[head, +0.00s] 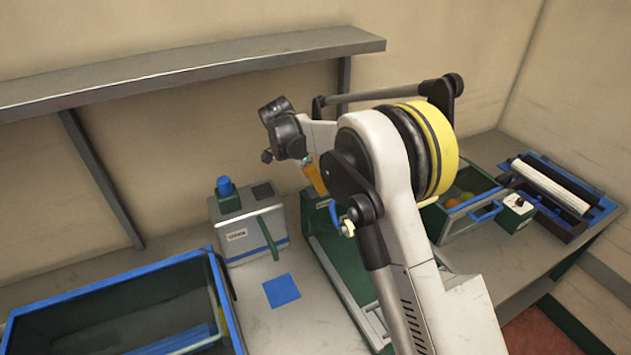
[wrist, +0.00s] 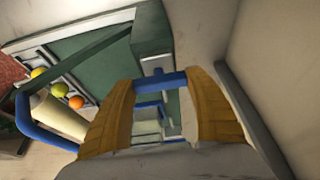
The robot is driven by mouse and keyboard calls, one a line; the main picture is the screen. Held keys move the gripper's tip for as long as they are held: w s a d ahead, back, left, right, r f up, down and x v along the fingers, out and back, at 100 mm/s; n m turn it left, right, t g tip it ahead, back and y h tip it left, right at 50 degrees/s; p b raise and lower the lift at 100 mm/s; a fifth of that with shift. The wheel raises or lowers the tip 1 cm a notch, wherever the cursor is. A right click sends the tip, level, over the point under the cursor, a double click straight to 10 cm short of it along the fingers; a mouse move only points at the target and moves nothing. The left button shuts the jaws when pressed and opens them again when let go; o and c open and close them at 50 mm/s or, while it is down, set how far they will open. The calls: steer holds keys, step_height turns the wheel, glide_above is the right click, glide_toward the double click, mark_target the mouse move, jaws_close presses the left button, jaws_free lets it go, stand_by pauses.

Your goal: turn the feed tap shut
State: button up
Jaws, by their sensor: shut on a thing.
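My gripper (wrist: 160,85) has two orange-brown fingers in the wrist view. A blue crossbar with a small stub in its middle, which looks like the feed tap's handle (wrist: 161,80), spans the gap between the fingertips. The fingers close on its two ends. In the head view my gripper (head: 316,179) points down at the back of the green machine (head: 345,275). The blue handle cannot be made out at the fingertips there, and my arm covers much of the machine. The handle's turn angle is hard to judge.
A blue-rimmed bin (head: 100,290) stands at front left. A grey box with a blue knob (head: 224,186) stands left of the machine. A green tray (head: 483,212) with fruit and a roller unit (head: 550,186) are at right. A shelf (head: 190,66) runs along the wall above.

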stand_by(0.5)
steer(key=o, duration=1.2)
steer(key=shift+c, duration=0.2)
steer(key=shift+r, duration=0.1)
steer(key=v, duration=1.2)
